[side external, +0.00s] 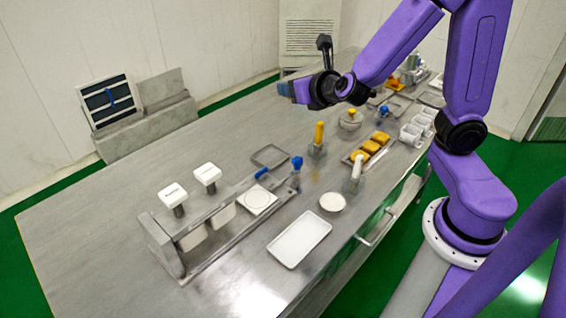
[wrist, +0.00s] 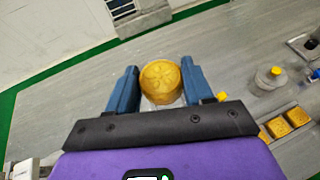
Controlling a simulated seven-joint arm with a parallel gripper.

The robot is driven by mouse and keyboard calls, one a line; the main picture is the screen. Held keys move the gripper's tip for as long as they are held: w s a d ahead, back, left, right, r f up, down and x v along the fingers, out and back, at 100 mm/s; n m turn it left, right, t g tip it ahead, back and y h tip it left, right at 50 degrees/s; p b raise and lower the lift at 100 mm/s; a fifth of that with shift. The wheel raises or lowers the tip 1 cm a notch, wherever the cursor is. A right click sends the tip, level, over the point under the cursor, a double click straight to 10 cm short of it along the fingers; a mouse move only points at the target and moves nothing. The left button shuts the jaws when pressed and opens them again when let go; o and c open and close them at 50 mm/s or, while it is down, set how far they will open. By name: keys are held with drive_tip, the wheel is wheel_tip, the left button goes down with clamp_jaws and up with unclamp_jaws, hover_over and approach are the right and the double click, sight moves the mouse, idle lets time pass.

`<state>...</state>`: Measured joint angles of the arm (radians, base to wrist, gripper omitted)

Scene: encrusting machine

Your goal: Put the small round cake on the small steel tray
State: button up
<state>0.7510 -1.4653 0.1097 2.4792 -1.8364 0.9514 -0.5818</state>
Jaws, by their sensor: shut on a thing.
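My gripper (side external: 291,91) is raised well above the far part of the steel table. In the wrist view my gripper (wrist: 160,88) is shut on the small round cake (wrist: 161,78), a golden disc with a pressed pattern on top, held between the two blue fingers. I cannot make out the cake in the side view. A small steel tray (side external: 270,156) with a low rim lies empty-looking on the table, left of the yellow-handled tool. The gripper is above and beyond it in the picture, apart from it.
A steel machine frame with white-topped knobs (side external: 190,183) stands front left. A white tray (side external: 299,238) and a white round dish (side external: 333,202) lie at the front. A yellow-handled tool (side external: 319,133) stands upright near a tray of square golden cakes (side external: 369,150). The table's left side is clear.

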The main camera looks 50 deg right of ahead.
wheel_tip(320, 180, up, 3)
drive_tip(key=shift+r, duration=0.15)
drive_tip(key=shift+d+m+h, duration=0.3)
drive_tip(key=s+d+f+m+g+h, duration=0.3)
drive_tip(key=d+f+m+g+h, duration=0.15)
drive_tip(key=m+g, duration=0.55)
drive_tip(key=s+d+f+m+g+h, duration=0.25)
drive_tip(key=d+m+g, duration=0.25)
drive_tip(key=m+g, duration=0.5)
drive_tip(key=w+a+m+y, duration=0.2)
drive_tip(key=a+m+y, duration=0.3)
drive_tip(key=m+y, duration=0.65)
drive_tip(key=w+a+m+y, duration=0.3)
drive_tip(key=a+m+y, duration=0.1)
drive_tip(key=m+y, duration=0.75)
drive_tip(key=w+d+r+m+t+y, duration=0.1)
drive_tip(key=w+r+m+t+y, duration=0.1)
drive_tip(key=w+r+m+t, duration=0.65)
drive_tip(key=t, duration=0.1)
approach(258, 161)
drive_tip(key=shift+m, duration=0.35)
drive_tip(key=x, duration=0.4)
drive_tip(key=shift+s, duration=0.1)
